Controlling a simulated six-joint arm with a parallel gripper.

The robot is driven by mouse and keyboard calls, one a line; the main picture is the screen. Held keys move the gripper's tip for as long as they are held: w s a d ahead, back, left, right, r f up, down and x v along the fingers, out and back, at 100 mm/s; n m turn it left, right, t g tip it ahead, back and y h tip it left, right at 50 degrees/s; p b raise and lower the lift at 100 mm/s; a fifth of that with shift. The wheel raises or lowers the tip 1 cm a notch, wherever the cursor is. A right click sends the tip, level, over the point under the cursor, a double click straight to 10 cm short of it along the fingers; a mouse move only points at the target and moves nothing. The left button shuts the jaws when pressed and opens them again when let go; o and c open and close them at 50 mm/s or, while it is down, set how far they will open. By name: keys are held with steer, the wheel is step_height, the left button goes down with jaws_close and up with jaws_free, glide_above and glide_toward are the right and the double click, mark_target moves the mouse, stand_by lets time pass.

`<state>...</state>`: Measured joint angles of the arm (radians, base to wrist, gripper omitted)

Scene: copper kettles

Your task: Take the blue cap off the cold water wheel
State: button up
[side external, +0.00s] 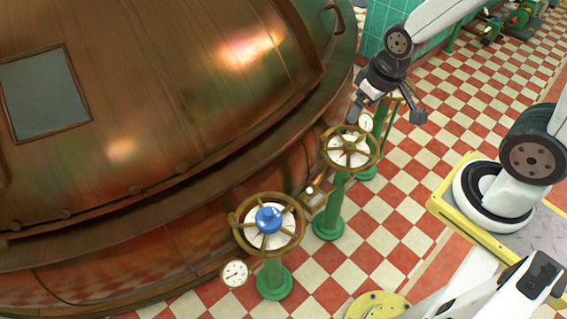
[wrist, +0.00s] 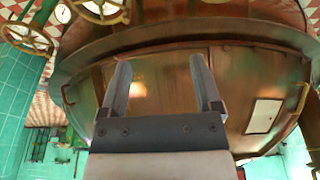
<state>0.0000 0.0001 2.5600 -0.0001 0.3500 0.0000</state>
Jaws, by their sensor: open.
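The blue cap (side external: 268,217) sits on the hub of the nearest brass hand wheel (side external: 238,214), which tops a green pedestal (side external: 273,280) in the side view. My gripper (side external: 386,113) is up and to the right of it, near the farther wheels and well away from the cap. Its two fingers are spread with nothing between them. In the wrist view the open gripper (wrist: 160,82) faces the copper kettle; two wheels show at the upper left, and I cannot make out the blue cap there.
The big copper kettle (side external: 150,120) fills the left. A second wheel (side external: 348,150) with no blue cap stands between my gripper and the capped wheel. A dial gauge (side external: 234,273) is beside the capped wheel. The checkered floor (side external: 400,210) is open to the right of the pedestals.

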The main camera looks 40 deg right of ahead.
steer(key=shift+f, duration=0.1)
steer(key=m+g+y, duration=0.5)
steer(key=m+y, duration=0.4)
steer(key=m, duration=0.3)
glide_toward(271, 211)
steer(key=s+d+r, duration=0.1)
steer(key=s+r, duration=0.6)
steer(key=r, duration=0.3)
steer(key=shift+w+a+f+m+t+y, duration=0.7)
steer(key=shift+f+m+t, duration=0.65)
steer(key=shift+f, duration=1.3)
steer(key=shift+w+a+f+m+t+y, duration=0.8)
steer(key=shift+f+m, duration=1.05)
steer(key=shift+f, duration=0.75)
steer(key=shift+w+a+f+m+t+y, duration=0.65)
steer(key=shift+f+m+t, duration=0.75)
steer(key=shift+f, duration=1.25)
steer(key=shift+s+a+g, duration=0.1)
steer(key=shift+a+g, duration=0.05)
steer(key=shift+g, duration=0.1)
steer(key=shift+x, duration=2.55)
jaws_close()
